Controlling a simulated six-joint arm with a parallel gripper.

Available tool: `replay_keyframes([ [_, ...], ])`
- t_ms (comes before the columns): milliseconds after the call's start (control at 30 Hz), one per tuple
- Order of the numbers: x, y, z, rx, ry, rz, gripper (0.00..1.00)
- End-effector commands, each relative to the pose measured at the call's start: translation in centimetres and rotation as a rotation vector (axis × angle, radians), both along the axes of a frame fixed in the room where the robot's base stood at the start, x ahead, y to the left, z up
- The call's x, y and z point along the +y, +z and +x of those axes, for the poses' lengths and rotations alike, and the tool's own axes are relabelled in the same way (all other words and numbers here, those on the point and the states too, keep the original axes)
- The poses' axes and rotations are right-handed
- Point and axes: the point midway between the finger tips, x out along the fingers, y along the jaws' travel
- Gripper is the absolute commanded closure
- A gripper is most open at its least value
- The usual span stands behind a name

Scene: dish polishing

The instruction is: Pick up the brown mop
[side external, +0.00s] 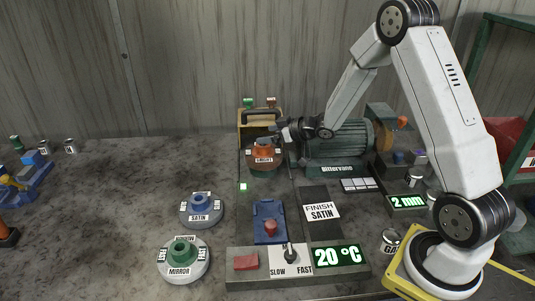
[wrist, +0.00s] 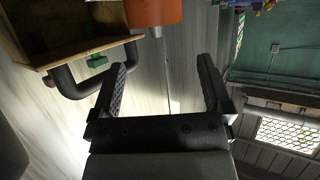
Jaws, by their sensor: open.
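The brown mop (side external: 264,155), orange-brown with small white labels, is at the back centre in front of a wooden box, left of the green motor. An orange-brown part (wrist: 153,12), likely the same mop, shows at the top edge of the wrist view, beyond the fingertips. My gripper (side external: 283,134) is at the upper right of the mop in the side view, and I cannot tell whether it touches it. In the wrist view my gripper (wrist: 164,64) has its two dark fingers wide apart with nothing between them.
The wooden box (side external: 244,120) with a black pipe stands behind the mop. The green motor (side external: 340,145) is to the right. A blue SATIN mop (side external: 201,205) and a green MIRROR mop (side external: 183,251) sit in front. A control panel (side external: 300,263) is at front centre.

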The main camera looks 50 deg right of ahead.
Motion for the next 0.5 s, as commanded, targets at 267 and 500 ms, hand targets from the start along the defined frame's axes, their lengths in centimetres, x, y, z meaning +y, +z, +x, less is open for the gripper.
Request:
replay_keyframes([
  [267, 0.0, -1.8, 0.0, 0.002, -0.001, 0.001, 0.0],
  [500, 0.3, -3.9, 0.9, 0.0, 0.002, -0.001, 0.0],
])
